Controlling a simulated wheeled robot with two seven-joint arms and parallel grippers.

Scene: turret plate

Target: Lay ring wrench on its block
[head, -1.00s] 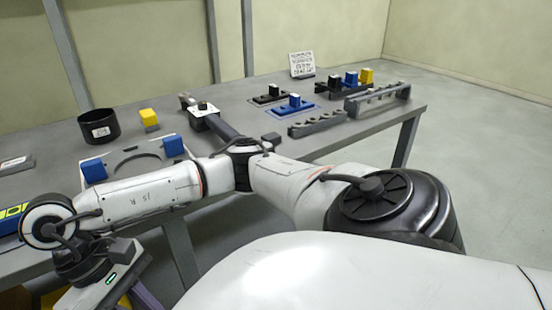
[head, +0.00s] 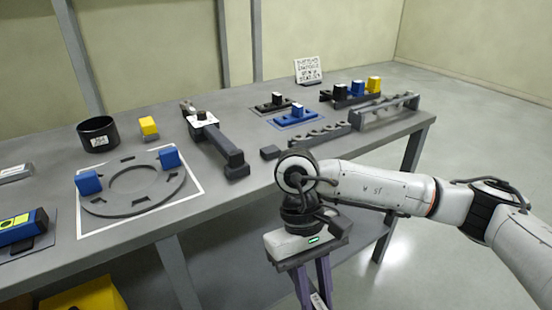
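A long dark tool with a white label, which looks like the ring wrench (head: 222,143), lies on the table at centre left. A dark block (head: 236,168) is at its near end. I cannot tell for sure which block is the wrench's own. My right gripper (head: 314,287) points down in front of the table's near edge, below the table top and apart from the tool. Its fingertips run out of the picture at the bottom, so its opening is unclear. My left gripper is not in view.
A dark ring plate (head: 131,205) with two blue blocks lies in a white outline at left. A black cup (head: 98,134) and yellow block (head: 149,127) stand behind. Racks (head: 385,110) and small block holders (head: 292,118) fill the right side. A small dark block (head: 270,152) sits near the front edge.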

